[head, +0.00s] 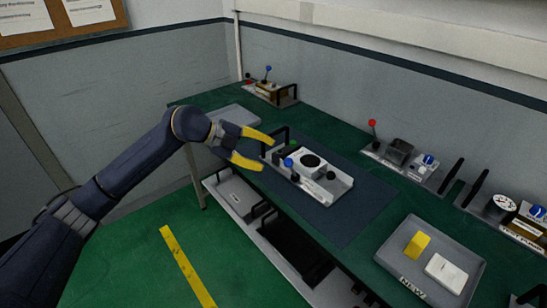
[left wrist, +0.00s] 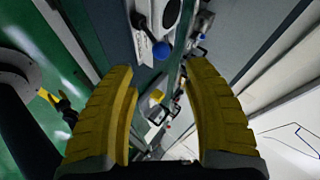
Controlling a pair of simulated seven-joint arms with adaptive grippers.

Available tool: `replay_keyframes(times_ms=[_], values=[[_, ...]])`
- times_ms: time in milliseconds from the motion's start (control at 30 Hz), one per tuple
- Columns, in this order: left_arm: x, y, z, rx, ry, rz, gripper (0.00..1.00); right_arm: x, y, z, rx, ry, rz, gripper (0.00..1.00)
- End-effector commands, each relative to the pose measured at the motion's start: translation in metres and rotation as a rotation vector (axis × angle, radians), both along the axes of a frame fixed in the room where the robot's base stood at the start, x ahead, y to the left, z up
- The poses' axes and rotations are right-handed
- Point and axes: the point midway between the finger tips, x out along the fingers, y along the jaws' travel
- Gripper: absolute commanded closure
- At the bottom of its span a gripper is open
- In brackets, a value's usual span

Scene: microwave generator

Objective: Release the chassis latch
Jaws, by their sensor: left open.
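A grey open chassis (head: 338,190) lies on the dark blue mat in the middle of the green bench. Inside it is a white block with a black round part (head: 310,160). A blue ball knob (head: 288,162) stands at its left front side; I cannot tell for certain whether this is the latch. My left gripper (head: 267,154) has its yellow fingers spread and empty, just left of the chassis and the blue knob. In the left wrist view the blue knob (left wrist: 163,50) shows beyond and between the fingertips, apart from them. My right gripper is not in view.
A grey tray (head: 397,264) with a yellow block (head: 417,245) and a white block (head: 446,273) sits at the right. A red-knobbed lever (head: 372,123) and other fixtures line the back edge. A shelf with bins (head: 238,196) is below. The mat right of the chassis is clear.

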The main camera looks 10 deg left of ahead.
Motion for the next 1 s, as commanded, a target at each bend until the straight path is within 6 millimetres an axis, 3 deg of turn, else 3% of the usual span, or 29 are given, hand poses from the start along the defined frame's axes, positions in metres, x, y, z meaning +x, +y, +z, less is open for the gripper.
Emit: replay_keyframes(times_ms=[200,600,767,1000], values=[[-0.005,0.013,0.010,0.000,-0.001,-0.001,0.50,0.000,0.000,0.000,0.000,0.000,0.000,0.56],[-0.006,0.016,0.012,0.000,-0.001,-0.001,0.49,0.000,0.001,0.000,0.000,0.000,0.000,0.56],[-0.011,0.015,-0.002,-0.001,0.022,-0.002,0.67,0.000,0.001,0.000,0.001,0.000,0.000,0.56],[-0.040,-0.003,-0.057,-0.050,0.150,-0.026,0.95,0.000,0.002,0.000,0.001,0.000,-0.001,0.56]])
